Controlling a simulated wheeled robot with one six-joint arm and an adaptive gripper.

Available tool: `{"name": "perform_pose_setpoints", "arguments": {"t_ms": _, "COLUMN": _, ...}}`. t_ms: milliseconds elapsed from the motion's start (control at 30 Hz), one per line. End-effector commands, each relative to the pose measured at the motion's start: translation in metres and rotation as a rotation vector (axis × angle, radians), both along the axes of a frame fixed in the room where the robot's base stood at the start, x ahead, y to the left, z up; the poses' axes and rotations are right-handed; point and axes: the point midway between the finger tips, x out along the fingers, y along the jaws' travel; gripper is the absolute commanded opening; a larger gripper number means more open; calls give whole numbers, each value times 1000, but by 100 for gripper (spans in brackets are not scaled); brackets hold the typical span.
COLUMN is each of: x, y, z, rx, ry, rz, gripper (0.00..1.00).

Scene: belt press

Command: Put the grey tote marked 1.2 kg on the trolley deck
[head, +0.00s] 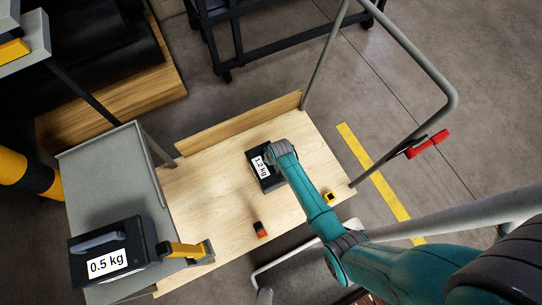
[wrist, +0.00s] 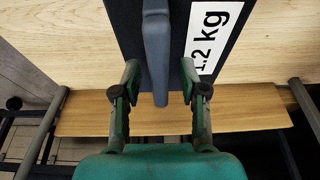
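The dark grey tote marked 1.2 kg (head: 267,181) appears to rest upright on the pale wooden trolley deck (head: 205,200), near its middle. In the wrist view its label (wrist: 207,40) and its blue-grey handle (wrist: 157,45) show close up. My gripper (head: 272,150) is over the tote's far end. In the wrist view my gripper (wrist: 160,75) is open, with one finger on each side of the handle's near end and visible gaps to it. The tote's far end is partly hidden by my gripper in the head view.
A second dark tote marked 0.5 kg (head: 102,250) stands on a grey shelf (head: 110,180) at left, beside a yellow part (head: 185,250). A small orange-black item (head: 260,230) and a yellow one (head: 328,197) lie on the deck. Grey tubular rails (head: 425,65) rise at right.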

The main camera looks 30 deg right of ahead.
Motion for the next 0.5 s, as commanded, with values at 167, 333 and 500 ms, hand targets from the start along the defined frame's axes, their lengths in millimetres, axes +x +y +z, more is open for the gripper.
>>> {"name": "perform_pose_setpoints", "arguments": {"t_ms": 167, "x": 0, "y": 0, "z": 0, "rx": 0, "ry": 0, "rz": 0, "gripper": 43}}
{"name": "perform_pose_setpoints", "arguments": {"t_ms": 333, "x": -1, "y": 0, "z": 6, "rx": 0, "ry": 0, "rz": 0, "gripper": 43}}
{"name": "perform_pose_setpoints", "arguments": {"t_ms": 500, "x": -8, "y": 0, "z": 25, "rx": 0, "ry": -2, "rz": 0, "gripper": 43}}
